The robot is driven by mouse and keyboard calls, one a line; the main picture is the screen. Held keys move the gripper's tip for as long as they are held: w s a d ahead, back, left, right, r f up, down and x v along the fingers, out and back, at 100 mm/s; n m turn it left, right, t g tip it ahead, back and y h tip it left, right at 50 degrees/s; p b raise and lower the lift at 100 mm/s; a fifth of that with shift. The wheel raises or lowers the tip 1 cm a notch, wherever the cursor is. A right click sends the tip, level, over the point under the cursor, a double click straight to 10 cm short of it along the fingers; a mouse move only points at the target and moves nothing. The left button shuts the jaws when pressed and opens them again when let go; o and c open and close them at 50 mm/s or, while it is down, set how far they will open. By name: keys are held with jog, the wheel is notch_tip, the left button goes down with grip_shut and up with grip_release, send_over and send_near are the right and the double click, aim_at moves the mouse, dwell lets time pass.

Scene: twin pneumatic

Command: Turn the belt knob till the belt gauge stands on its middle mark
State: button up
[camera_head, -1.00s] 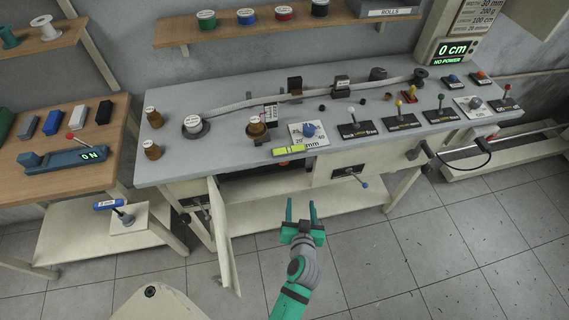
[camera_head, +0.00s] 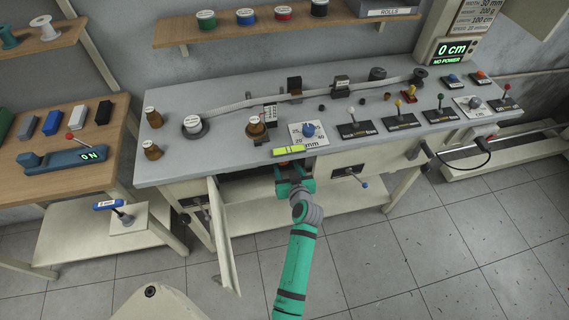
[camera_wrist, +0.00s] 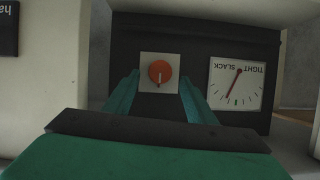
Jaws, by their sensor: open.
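The belt knob (camera_wrist: 160,70) is a round orange knob with a pale pointer line on a white square plate, seen in the wrist view. The belt gauge (camera_wrist: 249,86) is a white dial to its right, lettered TIGHT and SLACK, upside down in this view. Its red needle points to the lower left, beside the green mark at the dial's bottom. My gripper (camera_wrist: 159,80) is open, its teal fingers on either side of the knob's plate in the picture; I cannot tell whether they touch the knob. In the head view my gripper (camera_head: 293,175) reaches into the bench's front opening.
An open cabinet door (camera_head: 224,235) juts out left of my arm. The bench (camera_head: 230,150) overhangs my gripper. A front panel with a blue-tipped lever (camera_head: 364,184) is on the right. A pale wall (camera_wrist: 45,80) bounds the recess at left in the wrist view.

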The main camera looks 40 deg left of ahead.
aim_at(286, 163)
jog(key=shift+x, duration=1.55)
jog(key=c, duration=1)
jog(key=shift+c, duration=0.2)
jog(key=m+g+y, duration=0.1)
jog(key=m, duration=0.1)
jog(key=m+g+y, duration=0.1)
jog(key=m, duration=0.1)
jog(key=shift+w+d+f, duration=0.15)
jog(key=shift+w, duration=0.05)
jog(key=m+y, duration=0.1)
jog(key=m, duration=0.1)
jog(key=m+g+y, duration=0.1)
jog(key=m, duration=0.1)
jog(key=shift+w+d+f, duration=0.1)
jog(key=shift+f, duration=0.1)
